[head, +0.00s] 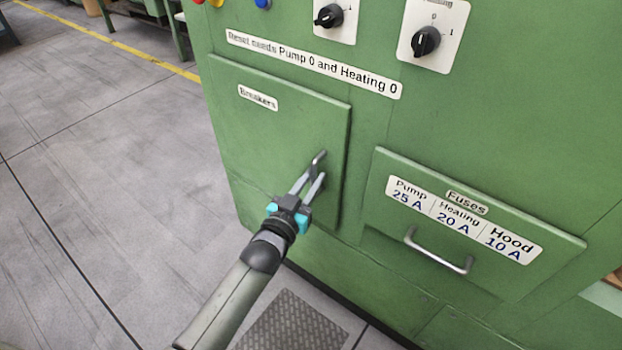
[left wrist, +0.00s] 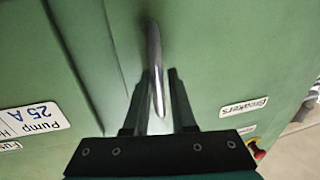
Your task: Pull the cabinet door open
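The cabinet door (head: 285,130) is a green panel labelled "Breakers" on the front of a green machine. It looks closed against the machine front. Its metal bar handle (head: 319,160) is near the door's right edge, and it also shows in the left wrist view (left wrist: 154,55). My left gripper (head: 309,180) is at the handle, with its fingers on either side of the bar. The fingers stand apart and look open; firm contact with the bar does not show. My right gripper is not in view.
A "Fuses" panel (head: 470,215) with its own handle (head: 438,252) is right of the door. Black rotary switches (head: 426,41) are above. A dark textured floor plate (head: 292,325) lies at the machine's foot. The grey floor (head: 110,170) at left is clear.

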